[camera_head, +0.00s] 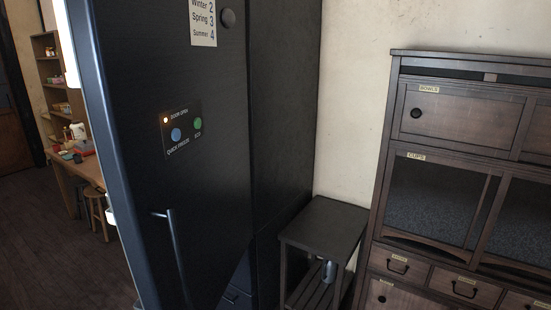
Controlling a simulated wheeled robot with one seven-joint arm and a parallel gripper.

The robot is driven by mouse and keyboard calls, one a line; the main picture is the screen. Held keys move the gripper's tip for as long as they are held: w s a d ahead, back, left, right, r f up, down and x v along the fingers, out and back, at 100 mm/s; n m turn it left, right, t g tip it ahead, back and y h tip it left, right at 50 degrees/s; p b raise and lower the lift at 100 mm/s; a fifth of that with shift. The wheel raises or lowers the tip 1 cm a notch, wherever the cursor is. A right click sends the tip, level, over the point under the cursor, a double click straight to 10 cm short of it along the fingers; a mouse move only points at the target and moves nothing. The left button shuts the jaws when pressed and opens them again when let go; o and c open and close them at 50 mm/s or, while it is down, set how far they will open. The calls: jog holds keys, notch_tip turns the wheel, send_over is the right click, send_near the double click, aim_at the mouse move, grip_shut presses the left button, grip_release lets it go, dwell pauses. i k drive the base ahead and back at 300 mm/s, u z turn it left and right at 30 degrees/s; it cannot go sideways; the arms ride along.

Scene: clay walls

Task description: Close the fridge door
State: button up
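The fridge door (135,130) is dark and stands open, filling the left-centre of the head view. Its outer face is toward me, with a control panel (182,130) where an orange light glows by a "door open" label. A vertical bar handle (176,250) is low on this face. White parts of the door's inner side show along its left edge. The dark fridge body (285,120) stands behind and to the right of the door; its interior is hidden. My gripper is not in view.
A small dark side table (325,228) stands right of the fridge, with a bottle (328,272) beneath. A wooden cabinet (455,180) fills the right. Left of the door are a wooden table (75,168), stools, shelves (52,85) and open floor (50,240).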

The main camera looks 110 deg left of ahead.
aim_at(143, 70)
jog(key=u, duration=4)
jog(key=i, duration=1)
jog(key=u, duration=1.3)
jog(key=k, duration=0.9)
jog(key=z, duration=0.95)
jog(key=i, duration=0.5)
